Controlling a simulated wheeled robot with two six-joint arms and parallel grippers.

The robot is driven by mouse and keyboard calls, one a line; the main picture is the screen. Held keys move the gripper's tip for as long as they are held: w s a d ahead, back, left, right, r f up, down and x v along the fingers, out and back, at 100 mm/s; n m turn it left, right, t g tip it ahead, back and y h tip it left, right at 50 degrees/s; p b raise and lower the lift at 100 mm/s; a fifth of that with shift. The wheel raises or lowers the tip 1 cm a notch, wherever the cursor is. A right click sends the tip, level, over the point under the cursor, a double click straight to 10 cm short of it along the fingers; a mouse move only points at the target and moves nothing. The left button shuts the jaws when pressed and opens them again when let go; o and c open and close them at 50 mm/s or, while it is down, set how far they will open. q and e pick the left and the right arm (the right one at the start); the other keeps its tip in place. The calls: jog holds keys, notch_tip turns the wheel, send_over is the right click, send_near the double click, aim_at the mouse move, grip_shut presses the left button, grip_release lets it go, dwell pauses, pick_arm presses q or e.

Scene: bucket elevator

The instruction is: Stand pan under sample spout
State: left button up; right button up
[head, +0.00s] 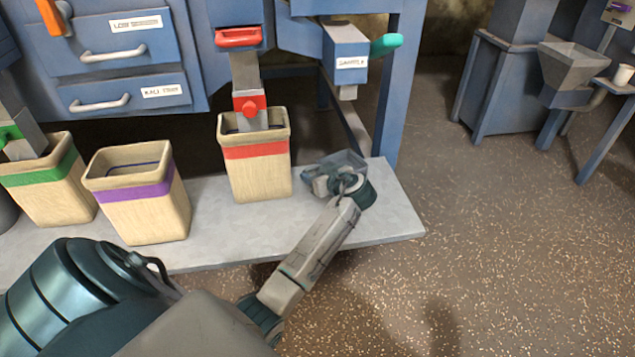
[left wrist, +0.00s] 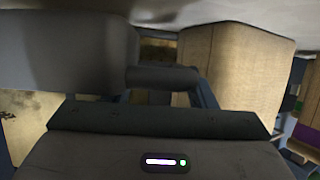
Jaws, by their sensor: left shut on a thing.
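The sample spout (head: 346,62) is a blue box with a white label and a teal handle (head: 386,44) on its right; its grey outlet (head: 347,92) points down. A small grey-blue pan (head: 347,158) is at the right part of the pale platform, below the outlet in the picture. My left gripper (head: 324,179) is at the pan's near side, shut on it. The wrist partly hides the pan, and I cannot tell whether its base touches the platform. The left wrist view is dark and close, with the gripper body filling its lower part. My right gripper is out of view.
A red-banded bin (head: 257,175) stands just left of the pan under a red-handled spout (head: 245,75). Purple-banded (head: 142,215) and green-banded (head: 50,190) bins stand farther left. The platform (head: 392,215) ends to the right; open speckled floor lies beyond. A blue frame post (head: 397,90) rises behind.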

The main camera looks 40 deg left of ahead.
pick_arm(q)
notch_tip(320, 180, down, 2)
jog(key=shift+f, duration=0.1)
jog(key=o, duration=1)
jog(key=shift+o, duration=0.2)
